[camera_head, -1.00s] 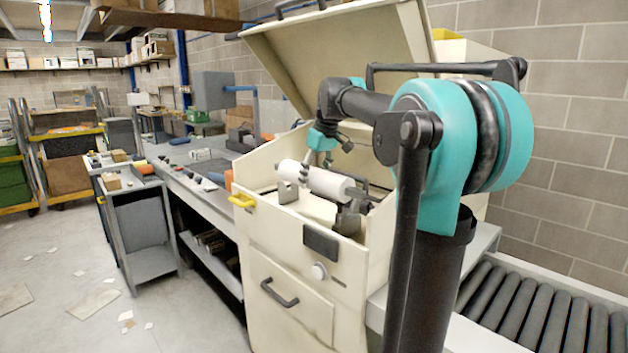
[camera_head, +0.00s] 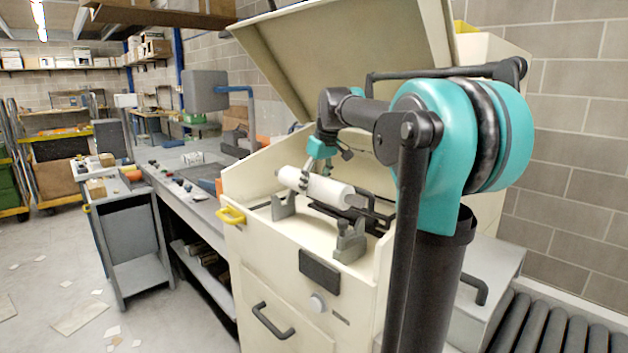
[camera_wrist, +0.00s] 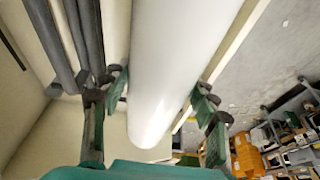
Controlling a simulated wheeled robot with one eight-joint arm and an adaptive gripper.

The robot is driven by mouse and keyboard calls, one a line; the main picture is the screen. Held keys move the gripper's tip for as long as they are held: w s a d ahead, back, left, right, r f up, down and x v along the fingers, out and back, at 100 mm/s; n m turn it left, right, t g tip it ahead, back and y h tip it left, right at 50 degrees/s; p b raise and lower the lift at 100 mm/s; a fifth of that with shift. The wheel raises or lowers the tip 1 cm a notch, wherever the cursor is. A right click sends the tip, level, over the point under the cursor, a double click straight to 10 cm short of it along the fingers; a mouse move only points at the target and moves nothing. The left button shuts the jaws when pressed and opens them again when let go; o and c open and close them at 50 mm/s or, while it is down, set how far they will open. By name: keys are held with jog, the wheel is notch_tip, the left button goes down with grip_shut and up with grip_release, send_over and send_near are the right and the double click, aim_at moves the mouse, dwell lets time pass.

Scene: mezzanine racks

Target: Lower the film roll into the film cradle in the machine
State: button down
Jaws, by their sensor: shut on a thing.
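The white film roll (camera_head: 328,189) is held level inside the open machine (camera_head: 262,262). My gripper (camera_head: 304,180) is shut around the roll near its left end. In the wrist view my gripper (camera_wrist: 160,92) has its dark green fingers on both sides of the roll (camera_wrist: 172,60). The film cradle shows as two grey supports, a left one (camera_head: 284,208) and a right one (camera_head: 349,243). The roll appears above and behind these supports, apart from the right one. The gap at the left support is hard to judge.
The raised lid (camera_head: 340,55) stands open behind my arm. A yellow handle (camera_head: 231,215) is on the machine's left rim. Dark rails (camera_head: 375,215) lie inside, right of the roll. A roller conveyor (camera_head: 545,330) is at the lower right; a workbench (camera_head: 190,180) adjoins on the left.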

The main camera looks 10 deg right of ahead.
aim_at(323, 178)
jog(key=shift+f, duration=4.3)
jog(key=shift+f, duration=0.5)
jog(key=shift+c, duration=2)
grip_release()
jog(key=v, duration=1.2)
